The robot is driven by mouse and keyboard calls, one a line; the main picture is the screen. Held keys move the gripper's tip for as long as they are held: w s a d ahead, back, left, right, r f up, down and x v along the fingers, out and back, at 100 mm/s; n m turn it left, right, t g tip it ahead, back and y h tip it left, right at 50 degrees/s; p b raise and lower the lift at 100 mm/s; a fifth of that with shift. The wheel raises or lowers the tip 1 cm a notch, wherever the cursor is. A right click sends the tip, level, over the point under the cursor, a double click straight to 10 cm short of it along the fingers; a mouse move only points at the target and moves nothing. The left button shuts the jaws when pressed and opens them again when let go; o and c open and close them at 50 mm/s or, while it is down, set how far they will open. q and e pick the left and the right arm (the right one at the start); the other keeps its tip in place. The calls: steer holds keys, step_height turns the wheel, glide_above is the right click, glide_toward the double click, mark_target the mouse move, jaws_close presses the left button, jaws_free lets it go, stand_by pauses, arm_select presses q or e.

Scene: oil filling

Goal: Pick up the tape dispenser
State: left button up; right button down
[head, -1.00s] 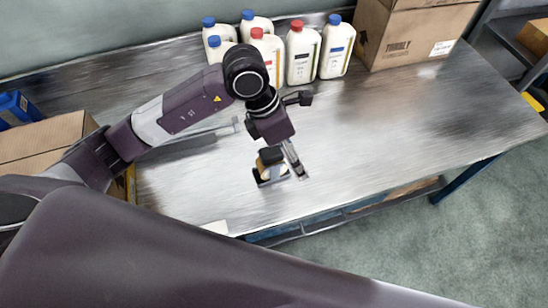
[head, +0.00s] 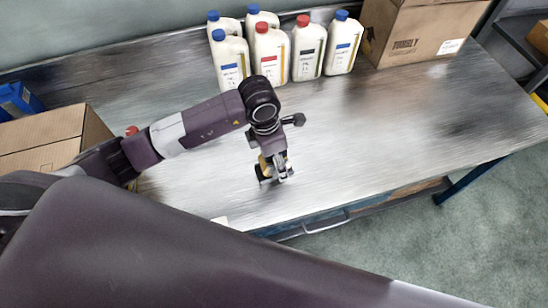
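The tape dispenser (head: 264,168), dark with a yellowish-tan part, stands on the metal table near its front edge in the head view. My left gripper (head: 279,171) points down right at it, and the fingers overlap its right side. The gripper hides much of the dispenser. I cannot tell whether the fingers touch it or are closed on it. My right gripper is not in view.
Several white bottles (head: 307,52) with blue, red and black labels stand along the back of the table (head: 400,125). A cardboard box (head: 415,35) is at the back right, another box (head: 45,140) at the left.

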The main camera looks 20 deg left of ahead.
arm_select(q)
steer(key=shift+f, duration=0.25)
steer(key=shift+w+r, duration=0.1)
steer(key=c, duration=1.5)
steer(key=shift+c, duration=0.2)
step_height(320, 180, up, 20)
steer(key=b, duration=0.3)
steer(key=o, duration=0.9)
steer(key=c, duration=0.5)
steer(key=shift+o, duration=0.2)
steer(key=shift+a+r, duration=0.1)
